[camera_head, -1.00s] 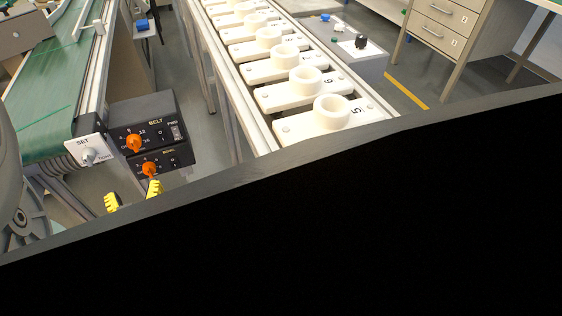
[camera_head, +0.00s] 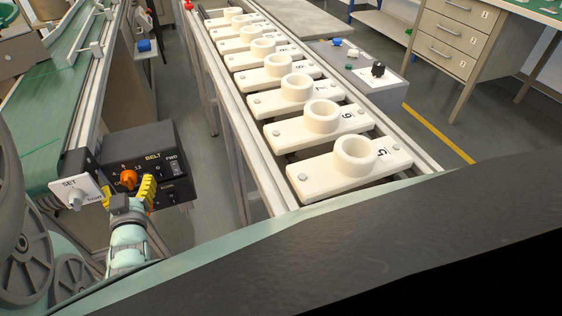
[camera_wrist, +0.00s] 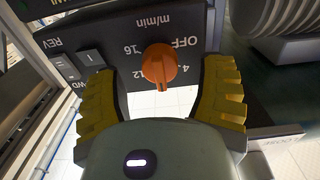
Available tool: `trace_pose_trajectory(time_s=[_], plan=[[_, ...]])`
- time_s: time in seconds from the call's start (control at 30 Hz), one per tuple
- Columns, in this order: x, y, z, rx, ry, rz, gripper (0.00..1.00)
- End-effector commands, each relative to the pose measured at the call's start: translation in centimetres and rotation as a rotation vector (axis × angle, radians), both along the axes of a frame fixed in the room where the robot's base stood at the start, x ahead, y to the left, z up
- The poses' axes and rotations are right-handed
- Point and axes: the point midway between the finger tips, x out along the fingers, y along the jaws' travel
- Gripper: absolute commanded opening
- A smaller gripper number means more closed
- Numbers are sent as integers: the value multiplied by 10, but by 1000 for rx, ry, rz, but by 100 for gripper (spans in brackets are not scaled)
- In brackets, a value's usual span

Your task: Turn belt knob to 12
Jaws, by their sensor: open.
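The belt box (camera_head: 146,145) is a dark control box with an orange knob (camera_head: 128,178) under the word BELT. In the wrist view the orange knob (camera_wrist: 159,66) sits on the panel, which appears upside down with 4, 12, 16 and OFF around it. Its narrow end seems to point down in that picture, between 4 and 12; the exact setting is unclear. My gripper (camera_head: 127,192) is open in front of the box. In the wrist view its yellow fingers (camera_wrist: 160,72) stand either side of the knob, with gaps visible. My gripper hides the box's lower knob.
A SET box (camera_head: 76,190) with a grey knob stands just left of the belt box. A green conveyor (camera_head: 45,115) lies behind. A rack (camera_head: 232,110) of white numbered holders runs along the right. A FWD/REV switch (camera_wrist: 89,58) is on the panel.

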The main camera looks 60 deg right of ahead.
Motion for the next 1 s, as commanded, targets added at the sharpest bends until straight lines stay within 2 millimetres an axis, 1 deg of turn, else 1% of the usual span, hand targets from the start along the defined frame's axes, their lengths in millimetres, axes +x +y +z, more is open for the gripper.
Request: trace_pose_trajectory(time_s=[0.03,0.13,0.4,0.43,1.0], plan=[[2,-3,0,-1,-1,-5,69],[5,-5,0,-1,-1,-5,69],[5,-5,0,0,0,-5,69],[5,-5,0,0,0,-5,71],[6,-4,0,-1,-1,-3,12]])
